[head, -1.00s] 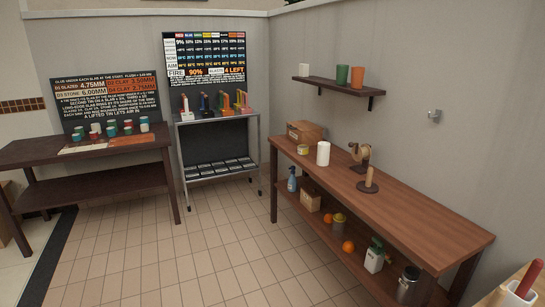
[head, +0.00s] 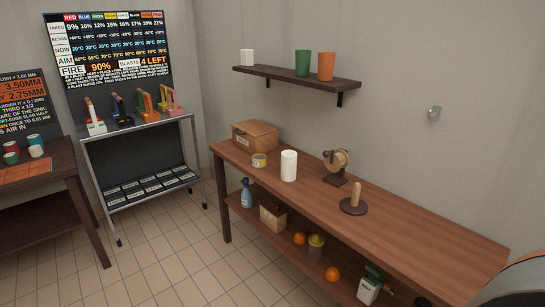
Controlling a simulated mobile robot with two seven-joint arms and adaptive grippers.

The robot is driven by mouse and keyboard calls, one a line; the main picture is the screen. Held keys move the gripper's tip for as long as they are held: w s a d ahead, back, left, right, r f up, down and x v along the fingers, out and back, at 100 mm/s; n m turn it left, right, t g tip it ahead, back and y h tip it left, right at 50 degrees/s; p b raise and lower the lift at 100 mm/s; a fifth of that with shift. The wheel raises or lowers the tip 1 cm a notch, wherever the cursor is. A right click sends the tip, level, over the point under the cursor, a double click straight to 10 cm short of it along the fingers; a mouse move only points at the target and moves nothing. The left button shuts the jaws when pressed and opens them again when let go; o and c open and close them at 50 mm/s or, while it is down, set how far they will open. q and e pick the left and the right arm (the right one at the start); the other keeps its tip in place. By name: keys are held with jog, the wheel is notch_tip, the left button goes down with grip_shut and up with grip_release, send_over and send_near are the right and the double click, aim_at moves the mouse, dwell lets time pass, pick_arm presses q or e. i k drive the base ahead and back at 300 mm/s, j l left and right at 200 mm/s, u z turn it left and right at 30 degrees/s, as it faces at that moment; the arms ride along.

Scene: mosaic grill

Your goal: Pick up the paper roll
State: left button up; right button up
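The white paper roll (head: 289,166) stands upright on the long brown wooden workbench (head: 420,243), in the middle of the head view. It is between a small yellow tin (head: 259,160) on its left and a tape dispenser (head: 337,166) on its right. Nothing touches the roll. Neither of my grippers shows in the head view.
A wooden box (head: 255,136) sits at the bench's far end, and a wooden holder with a peg (head: 354,199) stands nearer. A wall shelf (head: 290,77) with cups hangs above. The lower shelf holds a spray bottle (head: 246,194) and oranges. The tiled floor (head: 185,245) in front is clear.

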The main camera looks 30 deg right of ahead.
aim_at(288, 159)
jog(key=i+z, duration=0.25)
jog(key=i+j+z, duration=0.3)
jog(key=i, duration=0.2)
jog(key=i+j+z, duration=0.1)
jog(key=i+z, duration=0.15)
jog(key=i+j+z, duration=0.15)
jog(key=z, duration=0.2)
jog(key=i+j+z, duration=0.25)
jog(key=z, duration=0.15)
jog(key=i+j+z, duration=0.2)
jog(key=z, duration=0.15)
